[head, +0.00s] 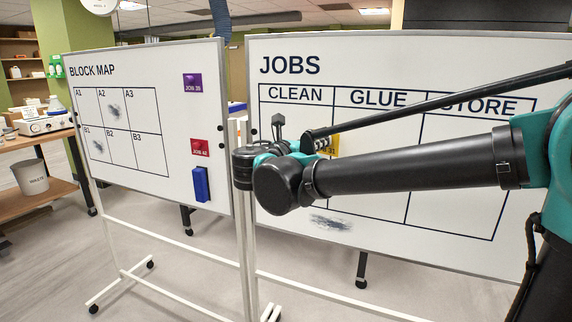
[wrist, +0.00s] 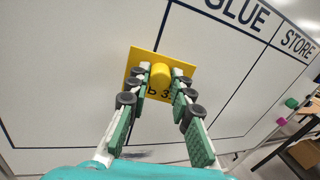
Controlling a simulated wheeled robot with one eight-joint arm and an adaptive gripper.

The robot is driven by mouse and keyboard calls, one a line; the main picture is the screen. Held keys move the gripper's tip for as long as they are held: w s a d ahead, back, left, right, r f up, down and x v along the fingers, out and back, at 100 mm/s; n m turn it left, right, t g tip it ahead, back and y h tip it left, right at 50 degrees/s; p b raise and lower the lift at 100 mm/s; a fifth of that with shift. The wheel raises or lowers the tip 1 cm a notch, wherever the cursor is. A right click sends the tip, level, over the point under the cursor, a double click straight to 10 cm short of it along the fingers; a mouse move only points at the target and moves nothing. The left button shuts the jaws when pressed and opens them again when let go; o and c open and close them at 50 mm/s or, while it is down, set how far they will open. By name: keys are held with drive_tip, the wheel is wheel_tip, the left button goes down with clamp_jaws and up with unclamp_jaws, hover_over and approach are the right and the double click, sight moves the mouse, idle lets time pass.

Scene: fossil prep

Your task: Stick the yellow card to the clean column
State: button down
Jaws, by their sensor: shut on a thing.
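My gripper (wrist: 160,84) is shut on the yellow knob of the yellow card (wrist: 137,62) in the wrist view. The card is square, slightly tilted in that view, and its printed job number is partly covered by the fingers. In the head view the yellow card (head: 333,143) shows partly behind my arm, in front of the JOBS board (head: 380,62). It overlaps the line between the clean column (head: 294,112) and the glue column (head: 372,118). I cannot tell whether it touches the board.
The BLOCK MAP board (head: 110,180) stands at left, with a purple card (head: 192,83), a red card (head: 200,148) and a blue block (head: 201,184). A dark smudge (head: 331,222) marks the lower JOBS board. A bin (head: 31,177) sits on a shelf at far left.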

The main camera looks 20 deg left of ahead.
drive_tip(key=s+a+f+n+t+y, duration=0.1)
drive_tip(key=a+f+n+y, duration=0.2)
drive_tip(key=a+f, duration=0.4)
drive_tip(key=a+y, duration=0.1)
drive_tip(key=a, duration=0.2)
drive_tip(key=shift+a+f+y, duration=0.15)
drive_tip(key=shift+a+y, duration=0.15)
drive_tip(key=shift+y, duration=0.1)
drive_tip(key=w, duration=0.5)
drive_tip(key=shift+w+d, duration=0.2)
drive_tip(key=shift+w, duration=0.05)
drive_tip(key=c, duration=1.9)
unclamp_jaws()
drive_tip(key=shift+c, duration=1.2)
